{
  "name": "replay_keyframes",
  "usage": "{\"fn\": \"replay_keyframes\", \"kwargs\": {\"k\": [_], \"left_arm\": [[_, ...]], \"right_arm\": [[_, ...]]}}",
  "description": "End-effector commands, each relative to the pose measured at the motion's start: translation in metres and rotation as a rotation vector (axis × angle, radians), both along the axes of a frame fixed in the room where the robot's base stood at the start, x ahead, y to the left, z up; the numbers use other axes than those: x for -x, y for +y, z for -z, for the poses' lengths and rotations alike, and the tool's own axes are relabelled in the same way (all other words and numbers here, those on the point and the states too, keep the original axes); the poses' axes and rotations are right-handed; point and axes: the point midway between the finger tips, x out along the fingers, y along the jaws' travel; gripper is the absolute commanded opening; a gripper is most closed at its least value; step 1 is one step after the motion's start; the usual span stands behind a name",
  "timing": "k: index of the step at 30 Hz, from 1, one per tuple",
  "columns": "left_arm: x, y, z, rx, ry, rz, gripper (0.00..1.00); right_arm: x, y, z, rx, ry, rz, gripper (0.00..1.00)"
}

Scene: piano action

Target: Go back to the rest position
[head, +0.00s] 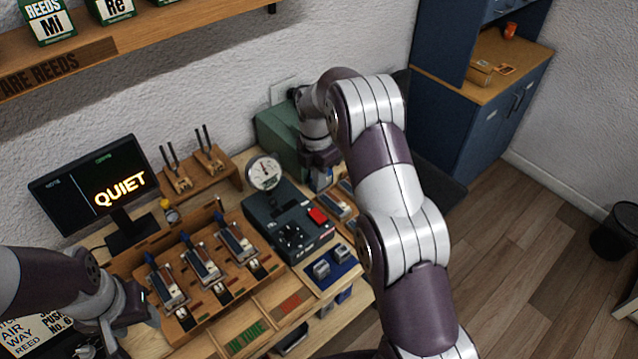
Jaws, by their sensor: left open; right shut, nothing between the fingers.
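My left gripper (140,305) is at the lower left, beside the wooden rack (185,318) on the workbench. Its fingers are open and only partly visible, and I see nothing held in them. My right arm rises from the bottom right, bends over at the top and points down. My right gripper (321,160) is shut and empty at the back right of the bench, in front of the green box (278,130). The fingertips are small and dark, and whether they touch anything there is unclear.
The rack holds several reed units (203,264). A black device with a red button (317,215) and a round gauge (264,172) stand right of it. A monitor (95,185) reads QUIET. A shelf (150,35) overhangs the back. A blue cabinet (465,130) stands right; floor is open there.

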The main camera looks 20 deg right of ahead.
Motion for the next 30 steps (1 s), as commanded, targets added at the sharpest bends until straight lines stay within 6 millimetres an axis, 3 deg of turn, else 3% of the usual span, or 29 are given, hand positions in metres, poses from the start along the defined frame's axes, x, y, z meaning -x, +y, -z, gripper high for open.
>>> {"fn": "replay_keyframes", "kwargs": {"k": [17,20,21,23,26,30], "left_arm": [[0.0,0.0,-0.002,0.0,0.001,0.0,0.5],[0.0,0.0,-0.002,0.0,0.001,0.0,0.5],[0.0,0.0,-0.002,0.0,0.001,0.0,0.5],[0.0,0.0,-0.002,0.0,0.001,0.0,0.5],[0.0,0.0,0.007,0.0,0.001,0.0,0.5],[0.0,0.0,0.033,0.0,0.002,0.0,0.5]], "right_arm": [[0.001,0.0,-0.002,0.001,0.001,0.009,0.0],[-0.004,-0.001,-0.002,0.011,-0.023,0.155,0.0],[-0.004,0.0,0.002,0.017,-0.038,0.28,0.0],[0.012,0.002,0.018,0.031,-0.03,0.537,0.0],[0.06,0.013,0.024,0.055,-0.043,1.064,0.0],[0.16,0.035,0.012,0.048,-0.086,1.734,0.0]]}}
